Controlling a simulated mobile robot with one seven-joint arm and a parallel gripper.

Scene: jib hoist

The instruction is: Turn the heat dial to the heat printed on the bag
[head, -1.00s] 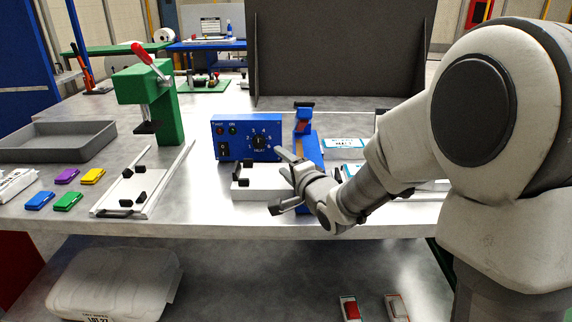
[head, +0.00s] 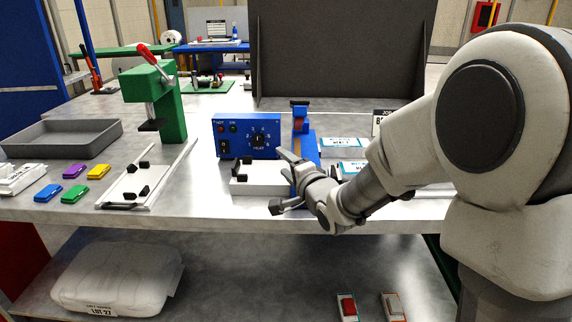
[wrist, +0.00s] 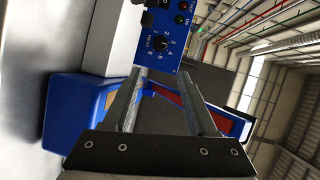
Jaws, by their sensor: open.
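The heat dial (head: 257,140) is a small black knob on the front of a blue control box (head: 230,146), with numbers around it and HEAT printed below. It also shows in the wrist view (wrist: 160,44), but its exact setting is too small to read. Two flat bags with teal-edged labels, the back one (head: 343,142) and the front one (head: 350,168), lie right of the sealer; the heat print is not clearly legible. My gripper (head: 282,182) is open and empty, in front of and right of the box. In the wrist view its fingers (wrist: 158,80) point towards the box, apart from the dial.
A blue sealer (head: 304,150) stands just right of the box. A white block with black clamps (head: 258,184) sits in front of it. A green press (head: 170,110), grey tray (head: 60,138) and coloured blocks are left. A dark panel (head: 340,50) stands behind.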

